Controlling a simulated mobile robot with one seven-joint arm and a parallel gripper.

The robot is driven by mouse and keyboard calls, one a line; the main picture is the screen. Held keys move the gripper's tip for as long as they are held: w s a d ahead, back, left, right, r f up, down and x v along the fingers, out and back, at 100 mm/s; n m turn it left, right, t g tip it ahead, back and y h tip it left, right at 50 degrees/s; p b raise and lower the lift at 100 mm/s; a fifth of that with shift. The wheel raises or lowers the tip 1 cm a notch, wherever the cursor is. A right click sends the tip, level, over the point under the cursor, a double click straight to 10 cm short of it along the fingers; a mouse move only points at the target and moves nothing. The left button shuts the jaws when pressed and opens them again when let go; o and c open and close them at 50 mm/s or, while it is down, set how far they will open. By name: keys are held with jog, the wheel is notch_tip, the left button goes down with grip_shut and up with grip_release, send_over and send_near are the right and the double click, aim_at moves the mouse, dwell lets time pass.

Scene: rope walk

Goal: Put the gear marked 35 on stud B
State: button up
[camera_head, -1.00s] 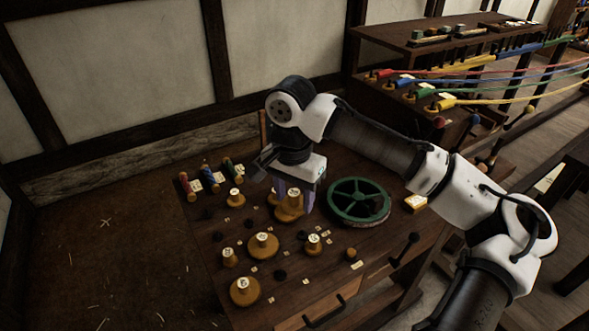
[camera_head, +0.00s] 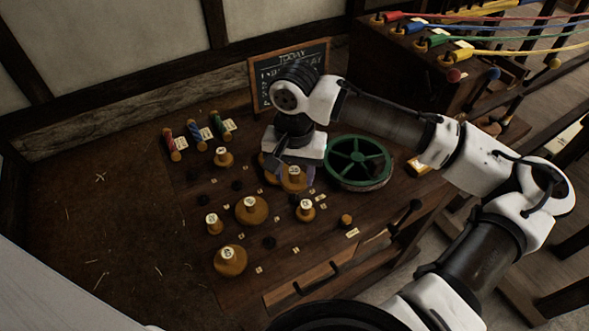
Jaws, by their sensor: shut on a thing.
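Several tan wooden gears with knobs and small white labels stand on the dark workbench (camera_head: 205,240). The labels are too small to read, so I cannot tell which gear is marked 35 or which stud is B. I cannot tell whether this gear is clear of the bench. Another tan shape shows partly behind it.
A green spoked wheel (camera_head: 358,155) lies close to the right of my gripper. Nearby gears (camera_head: 250,210), (camera_head: 230,261) and (camera_head: 305,211) stand in front. Red, blue and green spools (camera_head: 198,132) are at the back left. A chalkboard (camera_head: 292,62) stands behind.

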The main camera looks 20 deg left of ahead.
aim_at(294, 183)
jog(key=shift+f+b, duration=1.55)
jog(key=shift+f, duration=0.9)
jog(key=shift+f, duration=0.5)
jog(key=o, duration=0.9)
jog(key=shift+o, duration=0.2)
notch_tip(294, 183, up, 8)
jog(key=p, duration=0.7)
jog(key=shift+p, duration=0.3)
